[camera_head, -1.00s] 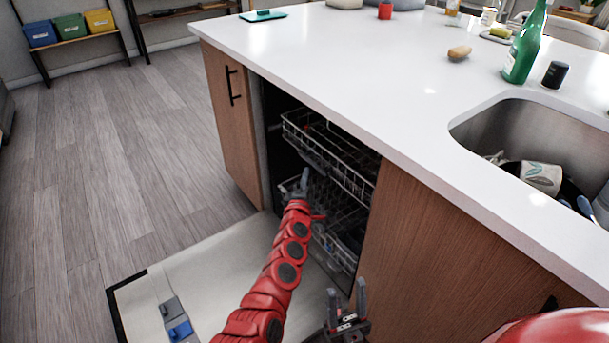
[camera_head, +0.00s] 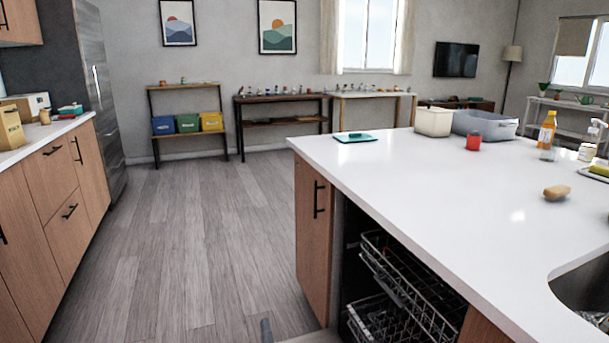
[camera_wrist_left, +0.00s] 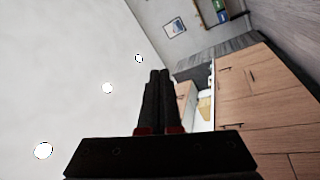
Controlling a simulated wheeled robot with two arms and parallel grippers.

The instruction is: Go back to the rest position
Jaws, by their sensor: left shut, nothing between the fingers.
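My left gripper (camera_head: 266,329) shows only as a dark fingertip at the bottom edge of the head view, beside the dishwasher opening. In the left wrist view its two fingers (camera_wrist_left: 160,76) lie together, shut, with nothing between them. They point up past the ceiling and the wooden cabinets. My right gripper is out of view.
The dishwasher stands open in the island, its upper rack (camera_head: 410,290) slid partly out. Clear wood floor (camera_head: 190,230) lies to the left.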

